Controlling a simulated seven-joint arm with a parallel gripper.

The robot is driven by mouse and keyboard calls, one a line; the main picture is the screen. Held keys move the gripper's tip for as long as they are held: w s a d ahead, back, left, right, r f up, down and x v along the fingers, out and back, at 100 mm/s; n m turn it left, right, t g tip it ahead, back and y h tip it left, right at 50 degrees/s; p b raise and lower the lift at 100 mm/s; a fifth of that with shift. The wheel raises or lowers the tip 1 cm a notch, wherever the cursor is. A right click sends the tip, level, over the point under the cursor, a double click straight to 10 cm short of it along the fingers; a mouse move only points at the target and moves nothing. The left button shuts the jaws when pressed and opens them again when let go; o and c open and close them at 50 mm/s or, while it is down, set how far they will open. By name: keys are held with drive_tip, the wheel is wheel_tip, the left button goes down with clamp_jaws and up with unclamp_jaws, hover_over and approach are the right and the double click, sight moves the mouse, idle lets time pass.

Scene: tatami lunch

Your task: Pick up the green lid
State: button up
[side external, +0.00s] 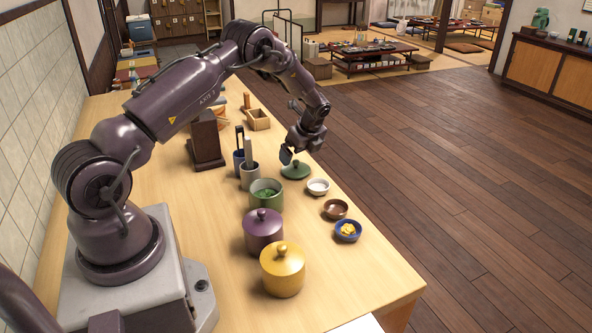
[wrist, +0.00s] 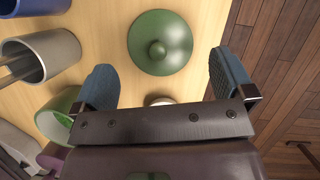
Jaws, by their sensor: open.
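The green lid (side external: 296,169) lies on the wooden counter, round with a small knob on top. In the wrist view the lid (wrist: 160,42) is ahead of my gripper, its knob near the middle. My gripper (wrist: 163,85) is open and empty, with its two blue-grey fingertips spread to either side, short of the lid's near edge in that picture. In the side external view my gripper (side external: 289,156) is just above the lid. I cannot tell the exact height between them. The open green pot (side external: 266,193) with green contents stands to the lid's left and nearer the camera.
A white bowl (side external: 318,187), a brown bowl (side external: 335,209) and a blue bowl (side external: 347,230) with yellow food line the counter's right side. A purple pot (side external: 263,230) and a yellow pot (side external: 282,268) are lidded. A grey cup (side external: 249,177) holds utensils.

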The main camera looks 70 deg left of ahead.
sight(296, 160)
drive_tip(key=x, duration=0.4)
drive_tip(key=shift+s+f, duration=0.1)
drive_tip(key=shift+f, duration=0.1)
drive_tip(key=c, duration=0.6)
drive_tip(key=shift+c, duration=0.2)
drive_tip(key=shift+r, duration=0.1)
drive_tip(key=shift+r, duration=0.45)
drive_tip(key=c, duration=0.5)
wheel_tip(296, 160, up, 3)
drive_tip(key=shift+f, duration=0.2)
drive_tip(key=s+d+r+n, duration=0.1)
drive_tip(key=s+d+r, duration=0.9)
drive_tip(key=s+d, duration=0.15)
wheel_tip(296, 160, down, 6)
drive_tip(key=g, duration=0.1)
drive_tip(key=shift+s, duration=0.45)
